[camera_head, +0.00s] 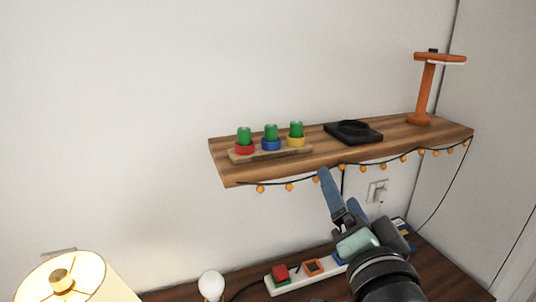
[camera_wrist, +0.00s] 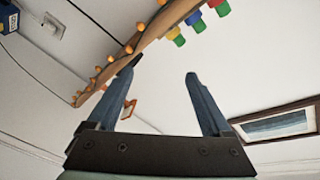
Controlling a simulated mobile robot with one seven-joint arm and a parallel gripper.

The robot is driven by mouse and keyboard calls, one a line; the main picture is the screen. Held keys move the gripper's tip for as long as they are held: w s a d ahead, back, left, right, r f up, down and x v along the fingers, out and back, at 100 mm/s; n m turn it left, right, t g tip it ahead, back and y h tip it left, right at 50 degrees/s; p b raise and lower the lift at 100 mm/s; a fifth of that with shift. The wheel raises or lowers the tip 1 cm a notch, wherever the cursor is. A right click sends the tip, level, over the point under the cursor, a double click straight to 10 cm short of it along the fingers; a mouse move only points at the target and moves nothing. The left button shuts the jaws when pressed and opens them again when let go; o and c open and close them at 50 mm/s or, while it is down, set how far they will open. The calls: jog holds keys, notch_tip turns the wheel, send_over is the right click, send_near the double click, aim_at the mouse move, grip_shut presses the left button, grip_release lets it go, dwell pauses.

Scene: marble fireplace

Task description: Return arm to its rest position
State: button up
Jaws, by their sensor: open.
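My gripper (camera_head: 338,193) is raised in front of the wooden shelf's front edge, in the head view. Its blue fingers point up and to the left, and one overlaps the other in that view. In the wrist view my gripper (camera_wrist: 162,72) shows two blue fingers standing well apart with nothing between them. It is open and empty. My dark arm rises from the lower right of the head view. Whether a finger touches the shelf or the string of lights I cannot tell.
The wooden shelf (camera_head: 222,160) carries green pegs in coloured rings, a black square base (camera_head: 367,137) and an orange stand (camera_head: 424,92). Bulbs hang along its edge. Below, a dark table holds a power strip (camera_head: 293,283) and a white bulb (camera_head: 211,285). A lamp (camera_head: 100,283) stands lower left.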

jog(key=s+a+r+n+t+p, duration=0.1)
jog(key=s+a+r+n+t, duration=0.2)
jog(key=r, duration=0.7)
jog(key=s+a+r+n+t+p, duration=0.1)
jog(key=s+a+r+n+t, duration=0.2)
jog(key=s+r, duration=0.3)
jog(key=s+a+r+n+t+h+p, duration=0.1)
jog(key=s+a+r+n+t, duration=0.1)
jog(key=r, duration=1.1)
jog(key=s+a+n, duration=0.1)
jog(key=s+a, duration=0.1)
jog(key=a, duration=0.1)
jog(key=shift+s+r+t, duration=0.3)
jog(key=shift+r+t, duration=0.05)
jog(key=shift+t, duration=0.05)
